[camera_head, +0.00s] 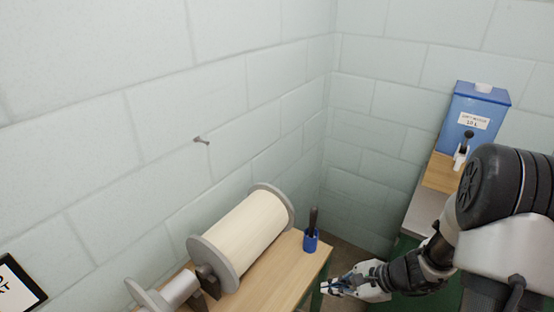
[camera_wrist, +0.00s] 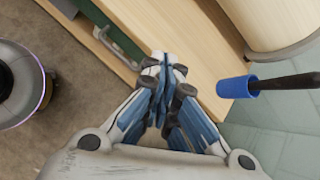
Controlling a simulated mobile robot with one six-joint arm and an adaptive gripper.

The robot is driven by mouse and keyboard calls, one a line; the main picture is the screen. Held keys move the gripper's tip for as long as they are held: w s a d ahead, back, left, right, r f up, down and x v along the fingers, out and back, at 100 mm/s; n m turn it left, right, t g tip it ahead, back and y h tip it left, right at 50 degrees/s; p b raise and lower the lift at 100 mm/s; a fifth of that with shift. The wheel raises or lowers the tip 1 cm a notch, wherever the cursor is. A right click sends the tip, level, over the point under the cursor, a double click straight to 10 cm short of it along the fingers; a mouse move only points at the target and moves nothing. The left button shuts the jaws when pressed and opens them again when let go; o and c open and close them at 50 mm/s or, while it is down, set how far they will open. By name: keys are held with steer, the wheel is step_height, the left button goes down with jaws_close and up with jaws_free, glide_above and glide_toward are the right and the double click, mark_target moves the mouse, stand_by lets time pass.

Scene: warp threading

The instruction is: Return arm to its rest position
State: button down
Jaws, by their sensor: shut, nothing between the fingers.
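My gripper (camera_head: 326,287) is off the right end of the wooden bench, low in the head view. In the wrist view my gripper (camera_wrist: 165,62) has its blue-padded fingers together, shut with nothing between them. Its tips overlap the bench edge in that picture. A blue cup (camera_head: 310,240) with a dark-handled tool (camera_head: 313,218) in it stands upright on the bench near its right end. The cup (camera_wrist: 237,87) also shows in the wrist view, right of the fingers and apart from them. My arm reaches in from the right of the head view.
A large spool (camera_head: 243,235) of pale thread lies on the wooden bench (camera_head: 277,277). A nail or hook (camera_head: 201,140) sticks out of the block wall. A blue container (camera_head: 473,118) stands at the back right, behind my arm. Bare floor (camera_wrist: 60,110) shows left in the wrist view.

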steer(key=s+a+r+n+g+h, duration=0.1)
steer(key=s+a+r+n, duration=0.3)
steer(key=r, duration=0.4)
steer(key=s+a+r+n+g+h, duration=0.1)
steer(key=s+a+r+n, duration=0.1)
steer(key=s+r+n, duration=0.5)
steer(key=s+d+r+n+t+h, duration=0.2)
steer(key=s+d+r+n+h, duration=0.2)
steer(key=s+r, duration=0.5)
steer(key=r+n+h, duration=0.1)
steer(key=n+h, duration=0.1)
steer(key=n, duration=0.1)
steer(key=shift+s+d+t, duration=0.2)
steer(key=shift+d+t, duration=0.2)
